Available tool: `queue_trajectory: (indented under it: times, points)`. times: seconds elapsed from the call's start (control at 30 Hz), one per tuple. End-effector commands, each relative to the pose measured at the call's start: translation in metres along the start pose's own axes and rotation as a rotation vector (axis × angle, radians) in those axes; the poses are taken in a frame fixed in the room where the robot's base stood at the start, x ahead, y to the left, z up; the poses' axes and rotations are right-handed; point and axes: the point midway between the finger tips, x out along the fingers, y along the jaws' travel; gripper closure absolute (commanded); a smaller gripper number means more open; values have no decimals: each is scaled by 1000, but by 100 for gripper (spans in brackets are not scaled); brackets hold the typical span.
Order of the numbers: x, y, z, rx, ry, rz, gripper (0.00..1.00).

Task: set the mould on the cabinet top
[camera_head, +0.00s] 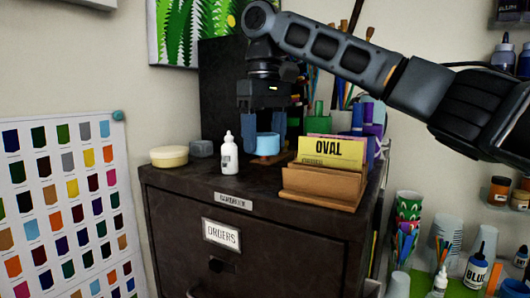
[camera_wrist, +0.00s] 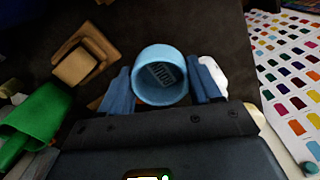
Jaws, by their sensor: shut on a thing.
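The mould (camera_head: 267,145) is a small light blue round cup, upright between my gripper's fingers, low over the cabinet top (camera_head: 190,181). Whether its base touches the surface I cannot tell. In the wrist view the mould (camera_wrist: 160,75) shows its open mouth, with dark raised marks on its inner floor. My gripper (camera_head: 265,151) points straight down and is shut on the mould, with one blue finger on each side. In the wrist view the gripper (camera_wrist: 162,90) has its fingers against the mould's left and right walls. The cabinet is dark, with an "ORDERS" drawer label.
A white bottle (camera_head: 229,155) stands just left of my gripper. A wooden card holder (camera_head: 322,187) with an "OVAL" card (camera_head: 330,148) stands close on the right. A cream round tub (camera_head: 169,156) and a grey block (camera_head: 202,148) are further left. Brushes and bottles crowd behind.

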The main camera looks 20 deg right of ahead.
Motion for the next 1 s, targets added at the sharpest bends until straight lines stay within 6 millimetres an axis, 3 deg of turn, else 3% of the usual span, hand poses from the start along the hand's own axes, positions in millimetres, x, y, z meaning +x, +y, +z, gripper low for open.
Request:
queue_trajectory:
  times: [0.23,0.63,0.67,0.7,0.77,1.0]
  points:
    - [32,1,1,1,-1,-1,68]
    - [38,0,0,0,0,-1,68]
    - [38,1,0,0,0,0,34]
    - [38,1,0,1,0,0,31]
    - [38,1,0,1,0,0,27]
    - [37,1,0,1,0,0,27]
